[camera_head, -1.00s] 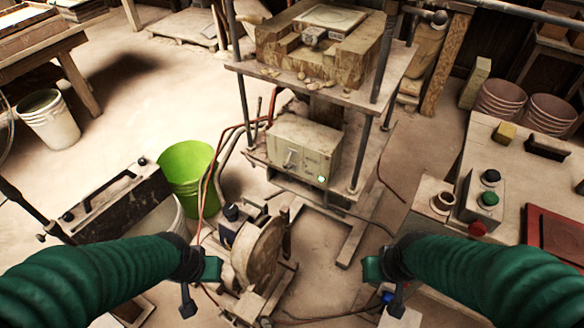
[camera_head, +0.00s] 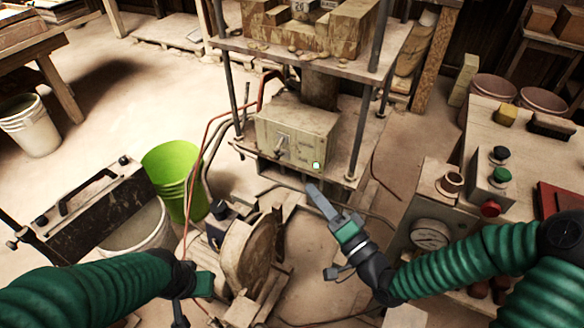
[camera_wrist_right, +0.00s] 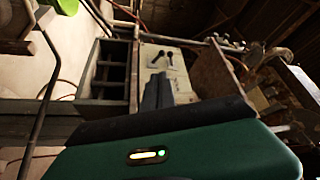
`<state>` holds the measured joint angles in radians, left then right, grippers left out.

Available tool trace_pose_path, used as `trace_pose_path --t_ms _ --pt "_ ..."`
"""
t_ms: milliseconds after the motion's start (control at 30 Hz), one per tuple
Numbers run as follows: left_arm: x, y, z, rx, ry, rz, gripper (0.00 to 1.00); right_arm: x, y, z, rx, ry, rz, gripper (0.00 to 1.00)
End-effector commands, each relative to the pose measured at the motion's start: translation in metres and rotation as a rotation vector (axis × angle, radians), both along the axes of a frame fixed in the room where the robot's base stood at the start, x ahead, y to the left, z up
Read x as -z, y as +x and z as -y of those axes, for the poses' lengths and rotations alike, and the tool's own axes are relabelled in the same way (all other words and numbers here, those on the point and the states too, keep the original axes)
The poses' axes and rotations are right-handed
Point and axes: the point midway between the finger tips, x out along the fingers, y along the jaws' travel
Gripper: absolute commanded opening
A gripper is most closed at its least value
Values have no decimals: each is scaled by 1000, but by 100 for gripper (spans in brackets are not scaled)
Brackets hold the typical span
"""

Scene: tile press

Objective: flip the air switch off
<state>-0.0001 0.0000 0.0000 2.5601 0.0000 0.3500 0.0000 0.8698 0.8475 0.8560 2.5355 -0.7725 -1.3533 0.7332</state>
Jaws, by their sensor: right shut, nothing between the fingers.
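The beige control box (camera_head: 297,136) sits on the lower shelf of the press, with a small lever switch (camera_head: 281,146) on its front. My right gripper (camera_head: 312,188) is shut and empty, below and in front of the box, apart from the switch. In the right wrist view its fingers (camera_wrist_right: 157,88) point at the box. My left gripper (camera_head: 192,290) is low at the left, its fingers unclear.
A grinding wheel (camera_head: 250,252) stands on the floor below the press. A green bucket (camera_head: 175,170) is at the left. A bench with a panel of round buttons (camera_head: 490,180) and a gauge (camera_head: 430,235) is at the right. Press posts flank the box.

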Motion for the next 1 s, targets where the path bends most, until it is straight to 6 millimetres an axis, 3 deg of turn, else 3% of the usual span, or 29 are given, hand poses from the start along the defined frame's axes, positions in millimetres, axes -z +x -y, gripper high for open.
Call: trace_pose_path --t_ms 433,800,1000 --pt "2 0 0 0 0 0 0 -6 6 -1 3 22 16 0" --pt "19 0 0 0 0 0 0 -19 63 -38 2 21 15 0" --pt "23 0 0 0 0 0 0 -25 81 -48 4 21 14 0"
